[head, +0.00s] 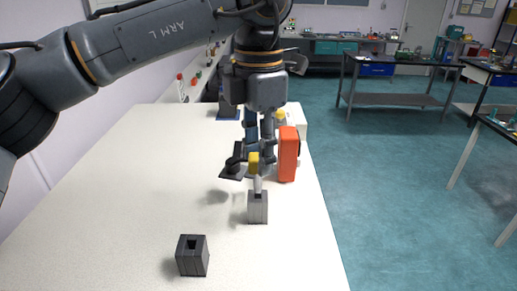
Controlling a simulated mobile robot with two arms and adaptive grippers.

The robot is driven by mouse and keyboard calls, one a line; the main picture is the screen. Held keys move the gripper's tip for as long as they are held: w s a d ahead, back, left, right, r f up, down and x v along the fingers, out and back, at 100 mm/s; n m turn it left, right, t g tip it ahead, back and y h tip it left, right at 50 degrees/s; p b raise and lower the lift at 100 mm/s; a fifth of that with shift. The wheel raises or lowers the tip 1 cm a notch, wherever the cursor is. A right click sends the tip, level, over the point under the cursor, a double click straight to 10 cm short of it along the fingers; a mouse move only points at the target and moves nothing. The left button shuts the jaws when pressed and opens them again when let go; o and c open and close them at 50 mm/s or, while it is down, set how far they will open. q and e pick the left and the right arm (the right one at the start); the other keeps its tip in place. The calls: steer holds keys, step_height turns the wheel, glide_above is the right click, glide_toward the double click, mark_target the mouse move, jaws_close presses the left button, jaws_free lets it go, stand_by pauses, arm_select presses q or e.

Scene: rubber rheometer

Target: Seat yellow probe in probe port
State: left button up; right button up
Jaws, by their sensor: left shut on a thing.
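The yellow probe (253,163) is upright, with a yellow head and a pale stem below it. My left gripper (257,153) points down from above and is shut on the probe's head. The lower end of the stem meets the top of a grey block (258,209); I cannot tell whether it is inside an opening or just above it. A darker block (192,257) with an empty square hole in its top stands nearer, to the left. Which block is the probe port is not marked. My right gripper is out of view.
An orange case (289,155) stands close to the right of my left gripper. A dark item (234,165) lies behind the probe on the left. The white bench (110,215) is clear to the left; its right edge is near the grey block.

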mark_target(258, 192)
arm_select(q)
steer(key=shift+f, duration=0.1)
steer(key=shift+f+b, duration=0.75)
steer(key=shift+f, duration=0.15)
steer(key=shift+f+b, duration=1.45)
steer(key=shift+f, duration=0.45)
steer(key=o, duration=1.2)
steer(key=shift+o, duration=0.2)
steer(key=shift+r, duration=0.15)
step_height(258, 192, up, 5)
steer(key=p, duration=0.4)
steer(key=shift+s, duration=0.1)
